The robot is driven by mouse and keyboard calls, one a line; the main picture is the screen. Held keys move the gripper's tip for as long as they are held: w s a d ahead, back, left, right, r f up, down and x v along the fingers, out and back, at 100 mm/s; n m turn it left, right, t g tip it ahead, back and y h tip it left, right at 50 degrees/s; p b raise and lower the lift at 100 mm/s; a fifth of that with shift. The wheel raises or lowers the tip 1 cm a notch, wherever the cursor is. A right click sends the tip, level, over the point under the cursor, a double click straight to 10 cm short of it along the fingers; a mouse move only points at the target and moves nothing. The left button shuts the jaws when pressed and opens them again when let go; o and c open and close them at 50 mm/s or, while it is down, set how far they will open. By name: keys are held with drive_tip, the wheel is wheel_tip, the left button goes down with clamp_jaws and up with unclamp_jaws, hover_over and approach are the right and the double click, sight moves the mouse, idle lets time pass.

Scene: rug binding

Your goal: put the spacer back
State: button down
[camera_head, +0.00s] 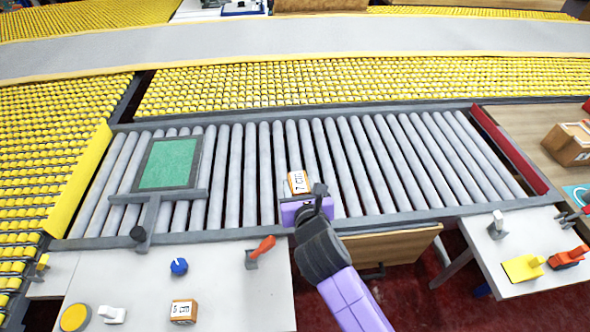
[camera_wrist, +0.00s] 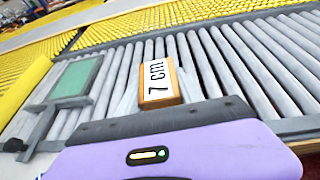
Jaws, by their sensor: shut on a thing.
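An orange spacer block with a white "7 cm" label (camera_head: 298,182) is held in my gripper (camera_head: 299,192), over the grey roller bed. In the wrist view the 7 cm spacer (camera_wrist: 158,82) shows just beyond my purple gripper body, label facing up. I cannot tell whether the spacer touches the rollers. A second orange spacer marked "5 cm" (camera_head: 183,312) stands on the white table at the front left.
A green panel in a grey frame (camera_head: 168,163) lies over the rollers at left. A blue knob (camera_head: 179,267) and a red-handled lever (camera_head: 260,250) are on the left table (camera_head: 225,300). The right table holds a yellow item (camera_head: 522,268). A cardboard box (camera_head: 568,144) is far right.

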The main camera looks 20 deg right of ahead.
drive_tip(key=s+f+n+y, duration=0.2)
drive_tip(key=s+f+y, duration=0.1)
drive_tip(key=s+f, duration=1.1)
wheel_tip(320, 180, down, 4)
drive_tip(key=shift+s+a+r+n, duration=0.1)
drive_tip(key=shift+s+a+n, duration=0.15)
drive_tip(key=shift+s+n, duration=0.15)
